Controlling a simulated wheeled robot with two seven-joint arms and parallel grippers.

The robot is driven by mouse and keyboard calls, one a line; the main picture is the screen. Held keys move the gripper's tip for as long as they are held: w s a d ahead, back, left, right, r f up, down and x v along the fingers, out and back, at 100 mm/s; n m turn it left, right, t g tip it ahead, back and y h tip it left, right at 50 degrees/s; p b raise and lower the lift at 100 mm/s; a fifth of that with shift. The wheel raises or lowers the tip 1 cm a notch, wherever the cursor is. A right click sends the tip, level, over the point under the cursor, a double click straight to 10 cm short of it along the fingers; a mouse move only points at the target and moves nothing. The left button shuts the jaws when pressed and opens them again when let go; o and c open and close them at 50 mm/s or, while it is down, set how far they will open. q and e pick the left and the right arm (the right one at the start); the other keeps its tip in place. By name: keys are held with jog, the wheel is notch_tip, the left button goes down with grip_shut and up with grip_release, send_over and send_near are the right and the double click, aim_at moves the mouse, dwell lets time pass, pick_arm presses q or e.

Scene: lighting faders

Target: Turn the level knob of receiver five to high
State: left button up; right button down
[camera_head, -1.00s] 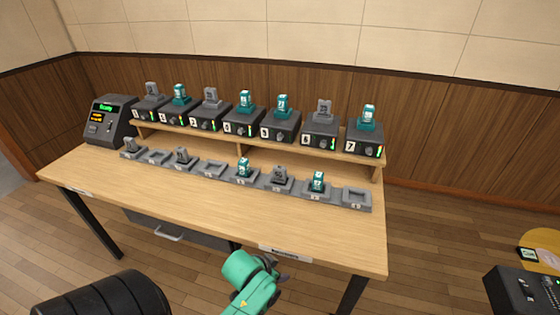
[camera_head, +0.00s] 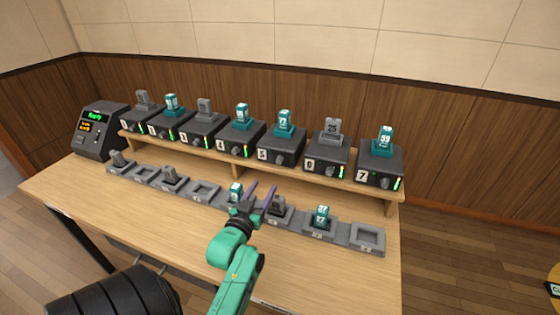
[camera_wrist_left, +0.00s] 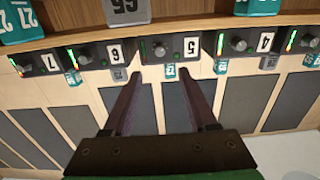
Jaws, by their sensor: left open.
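Receiver five (camera_head: 281,147) is a dark box on the raised shelf with a teal pack on top. Its label faces me, and its small grey level knob (camera_head: 277,159) is on the front. The knob also shows in the left wrist view (camera_wrist_left: 160,50), beside a level light strip; I cannot tell its exact setting. My left gripper (camera_head: 262,189) is open and empty above the slot row, in front of and below receiver five. In the wrist view its two fingers (camera_wrist_left: 160,76) point toward the knob, apart from it. My right gripper is not in view.
Receivers four (camera_head: 240,139) and six (camera_head: 326,155) stand close on either side. A row of docks with some packs lies below, including a teal pack (camera_head: 321,215) on the right. A display unit (camera_head: 98,130) stands at the left. The front tabletop is largely clear.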

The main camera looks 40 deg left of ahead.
pick_arm(q)
send_near(278, 162)
jog(key=w, duration=0.3)
jog(key=x, duration=0.2)
jog(key=a+x, duration=0.1)
jog(key=x, duration=0.2)
jog(key=shift+f+p, duration=0.1)
jog(key=shift+p, duration=0.3)
jog(key=shift+w, duration=0.2)
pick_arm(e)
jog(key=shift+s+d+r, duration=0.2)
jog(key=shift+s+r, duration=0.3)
pick_arm(q)
jog(key=shift+c, duration=0.3)
grip_shut()
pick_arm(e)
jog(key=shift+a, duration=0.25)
